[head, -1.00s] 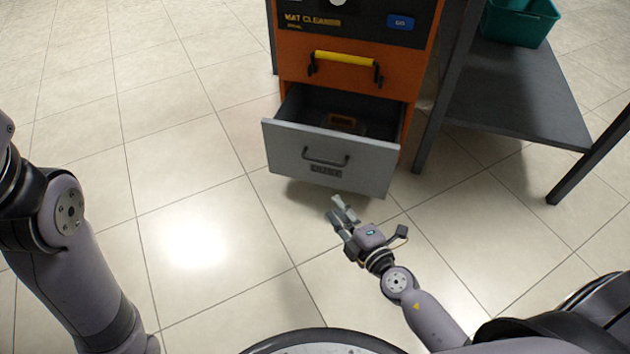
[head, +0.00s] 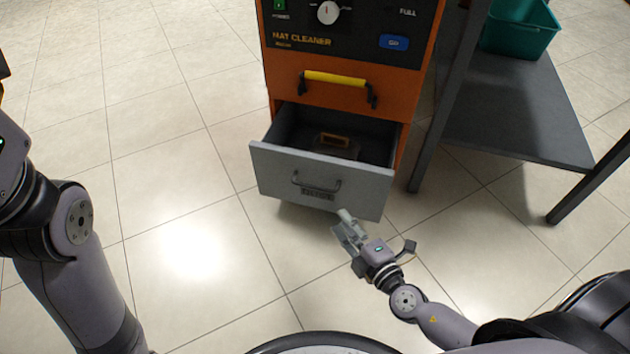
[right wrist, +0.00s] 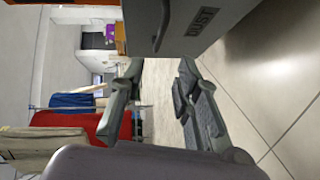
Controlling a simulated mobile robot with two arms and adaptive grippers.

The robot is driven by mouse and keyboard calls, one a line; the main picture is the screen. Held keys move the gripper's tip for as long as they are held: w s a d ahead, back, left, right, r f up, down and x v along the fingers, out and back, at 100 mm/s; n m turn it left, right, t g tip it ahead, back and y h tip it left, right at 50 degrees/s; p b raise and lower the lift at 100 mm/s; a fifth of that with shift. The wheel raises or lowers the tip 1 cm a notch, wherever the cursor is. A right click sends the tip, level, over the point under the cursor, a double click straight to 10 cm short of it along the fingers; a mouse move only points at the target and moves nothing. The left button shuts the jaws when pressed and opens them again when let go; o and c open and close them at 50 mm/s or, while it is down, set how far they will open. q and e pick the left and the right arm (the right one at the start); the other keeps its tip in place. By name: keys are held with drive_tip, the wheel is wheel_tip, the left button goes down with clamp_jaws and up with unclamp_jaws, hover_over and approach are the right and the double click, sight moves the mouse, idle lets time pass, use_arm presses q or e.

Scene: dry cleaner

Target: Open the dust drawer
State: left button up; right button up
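The grey dust drawer (head: 335,194) stands pulled out from the bottom of the orange mat cleaner (head: 395,92). Its dark handle (head: 317,184) is on the front panel, and a box with an orange-brown rim (head: 334,143) lies inside. My right gripper (head: 343,223) is open and empty, just below and in front of the drawer's lower edge. In the right wrist view its fingers (right wrist: 160,85) are spread apart, with the drawer front (right wrist: 205,25) beyond them. My left arm shows at the left edge of the head view; its gripper is out of view.
A yellow handle (head: 335,79) is on the orange panel above the drawer. A dark metal shelf (head: 510,115) with a teal bin (head: 520,28) stands right of the machine. The tiled floor left and in front is clear.

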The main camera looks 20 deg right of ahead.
sight(313, 187)
drive_tip(key=x, duration=1.5)
drive_tip(key=shift+w+f, duration=0.1)
drive_tip(key=shift+w, duration=0.1)
clamp_jaws()
